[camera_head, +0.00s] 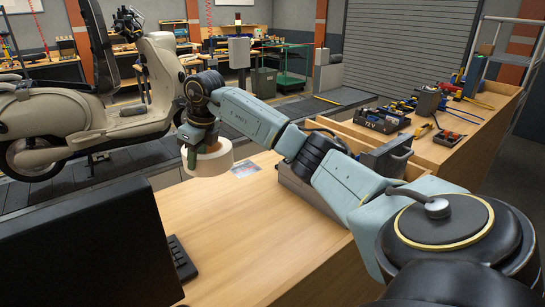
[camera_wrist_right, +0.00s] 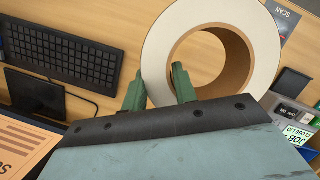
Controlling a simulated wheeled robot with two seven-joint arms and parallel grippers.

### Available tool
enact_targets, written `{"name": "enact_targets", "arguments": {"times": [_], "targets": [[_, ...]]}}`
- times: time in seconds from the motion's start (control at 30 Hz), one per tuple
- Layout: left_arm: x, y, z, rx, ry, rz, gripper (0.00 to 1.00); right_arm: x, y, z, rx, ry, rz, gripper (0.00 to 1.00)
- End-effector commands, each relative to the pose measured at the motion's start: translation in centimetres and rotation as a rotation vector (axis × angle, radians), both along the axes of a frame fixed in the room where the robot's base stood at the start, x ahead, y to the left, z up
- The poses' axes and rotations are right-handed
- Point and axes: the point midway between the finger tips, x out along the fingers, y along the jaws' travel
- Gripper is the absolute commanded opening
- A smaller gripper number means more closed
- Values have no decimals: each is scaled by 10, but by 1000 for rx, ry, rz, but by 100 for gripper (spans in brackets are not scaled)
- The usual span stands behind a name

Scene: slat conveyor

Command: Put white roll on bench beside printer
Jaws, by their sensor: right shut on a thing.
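The white roll (camera_head: 217,165) is a wide white ring with a brown cardboard core; it fills the upper middle of the right wrist view (camera_wrist_right: 160,50). My right gripper (camera_head: 196,152) is shut on the roll's wall, one green finger outside it and one at the core opening, as the wrist view (camera_wrist_right: 158,90) shows. The roll is at the far edge of the wooden bench (camera_head: 250,225); I cannot tell if it touches the top. A grey unit (camera_head: 300,185), partly hidden by my right arm, stands on the bench; I cannot tell whether it is the printer. My left gripper is not in view.
A black monitor (camera_head: 85,250) and keyboard (camera_head: 181,258) occupy the bench's left. A printed card (camera_head: 245,169) lies right of the roll. The bench middle is clear. A side bench (camera_head: 455,150) with tools stands at right. A scooter (camera_head: 110,105) is behind.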

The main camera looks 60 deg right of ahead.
Motion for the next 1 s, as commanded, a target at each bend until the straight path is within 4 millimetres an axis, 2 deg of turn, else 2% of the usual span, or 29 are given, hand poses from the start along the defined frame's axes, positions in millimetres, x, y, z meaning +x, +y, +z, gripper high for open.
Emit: {"name": "enact_targets", "arguments": {"times": [0.03,0.1,0.37,0.63,0.9,1.0], "targets": [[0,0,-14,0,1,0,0,0,-1,-12,-1,-4,-1,0],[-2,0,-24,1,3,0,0,0,-1,-22,-1,-4,-1,0],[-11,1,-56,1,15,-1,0,0,-1,-54,-1,-4,-1,0],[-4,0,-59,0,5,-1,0,0,-1,-61,0,-3,-1,0],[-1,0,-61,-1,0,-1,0,-1,-1,-107,0,-1,-2,0],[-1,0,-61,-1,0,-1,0,-1,-1,-117,0,-4,-1,0]]}}
